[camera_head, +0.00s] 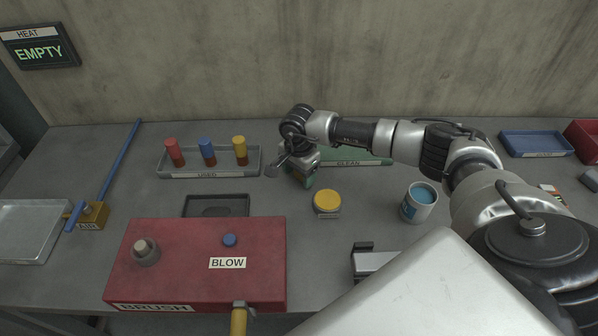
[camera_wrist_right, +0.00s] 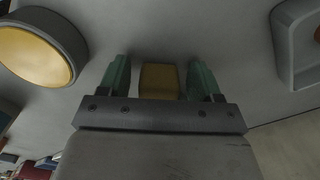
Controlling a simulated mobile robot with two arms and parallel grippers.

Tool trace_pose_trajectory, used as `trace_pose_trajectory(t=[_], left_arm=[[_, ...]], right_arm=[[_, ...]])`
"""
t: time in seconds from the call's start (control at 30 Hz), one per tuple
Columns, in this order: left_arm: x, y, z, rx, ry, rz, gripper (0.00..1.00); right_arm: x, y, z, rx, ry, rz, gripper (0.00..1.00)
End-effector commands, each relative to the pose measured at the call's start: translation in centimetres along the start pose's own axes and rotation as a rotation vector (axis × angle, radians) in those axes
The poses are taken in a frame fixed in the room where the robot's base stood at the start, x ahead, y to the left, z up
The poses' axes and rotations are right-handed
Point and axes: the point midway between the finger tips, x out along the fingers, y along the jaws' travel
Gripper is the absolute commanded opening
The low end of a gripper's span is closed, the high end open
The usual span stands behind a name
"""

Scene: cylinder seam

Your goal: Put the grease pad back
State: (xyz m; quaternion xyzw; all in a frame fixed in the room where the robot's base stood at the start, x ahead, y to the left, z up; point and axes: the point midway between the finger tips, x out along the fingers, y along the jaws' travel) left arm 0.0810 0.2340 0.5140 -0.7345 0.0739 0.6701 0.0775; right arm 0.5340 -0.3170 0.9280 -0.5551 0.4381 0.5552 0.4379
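The right gripper (camera_head: 308,181) points down over the bench at the back middle, beside the green CLEAN mat (camera_head: 368,158). In the right wrist view a small yellow-brown block (camera_wrist_right: 159,81), apparently the grease pad, sits between its green fingers (camera_wrist_right: 159,76). In the head view the arm and fingers mostly hide the pad. A round tin with a yellow top (camera_head: 326,200) stands just in front and to the right of the gripper; it also shows in the wrist view (camera_wrist_right: 38,52). My left gripper is not in view.
A tray (camera_head: 212,173) with red, blue and yellow pegs lies left of the gripper. A dark tray (camera_head: 216,206) is behind the red BLOW box (camera_head: 190,262). A can of blue paint (camera_head: 419,203) stands right. Bare bench lies between tin and can.

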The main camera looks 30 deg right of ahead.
Motion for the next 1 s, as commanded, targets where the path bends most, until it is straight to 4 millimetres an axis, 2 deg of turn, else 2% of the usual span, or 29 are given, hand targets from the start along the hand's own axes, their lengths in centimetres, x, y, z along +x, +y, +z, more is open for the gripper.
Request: trace_pose_trajectory(t=[0.37, 0.4, 0.57, 0.8, 1.0], left_arm=[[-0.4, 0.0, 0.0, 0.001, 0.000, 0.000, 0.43], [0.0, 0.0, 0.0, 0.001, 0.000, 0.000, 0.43], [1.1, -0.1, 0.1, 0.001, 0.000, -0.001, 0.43], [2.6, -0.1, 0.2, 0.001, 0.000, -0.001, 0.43], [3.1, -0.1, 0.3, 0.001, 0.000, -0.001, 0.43]], right_arm=[[-0.5, 0.0, 0.0, 0.000, 0.000, -0.001, 0.67], [-0.8, -0.1, 0.0, -0.001, 0.000, -0.002, 0.67], [-3.6, -0.1, -0.1, -0.001, 0.001, -0.006, 0.67], [-8.8, -0.1, 0.0, -0.001, 0.001, -0.006, 0.67], [-11.5, -0.1, 0.0, -0.001, 0.001, -0.003, 0.67]])
